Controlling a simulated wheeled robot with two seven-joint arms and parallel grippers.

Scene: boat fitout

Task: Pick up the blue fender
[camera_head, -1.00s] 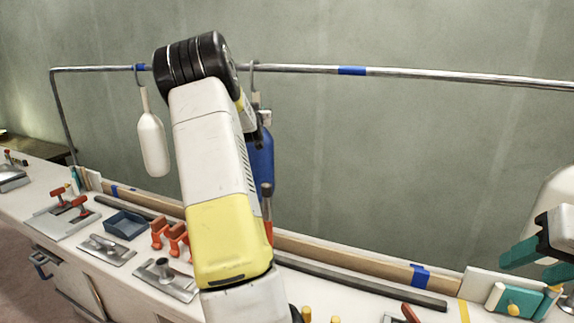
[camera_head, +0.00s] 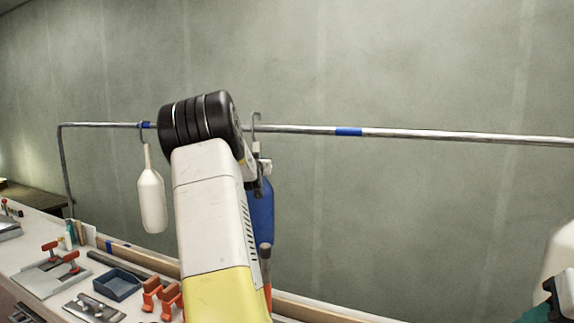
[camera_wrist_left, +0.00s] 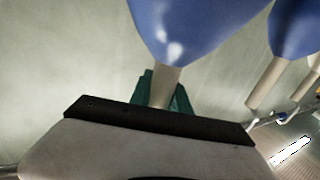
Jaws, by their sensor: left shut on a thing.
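The blue fender (camera_head: 262,215) hangs below the rail in the head view, partly hidden behind my left arm. In the left wrist view a blue fender body (camera_wrist_left: 195,25) fills the top, with its pale neck between the teal fingers of my left gripper (camera_wrist_left: 164,88). The left gripper is shut on that neck. Its fingers are mostly hidden in the head view. A second blue shape (camera_wrist_left: 298,25) with a pale neck shows at the right of the wrist view. My right gripper (camera_head: 535,313) is cut off at the lower right edge, and its opening cannot be judged.
A metal rail (camera_head: 440,137) with blue tape runs across. A white fender (camera_head: 151,200) hangs from it, left of my arm. A hook (camera_head: 256,122) sits on the rail by the blue fender. The bench below holds a blue tray (camera_head: 118,284) and orange clamps (camera_head: 160,296).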

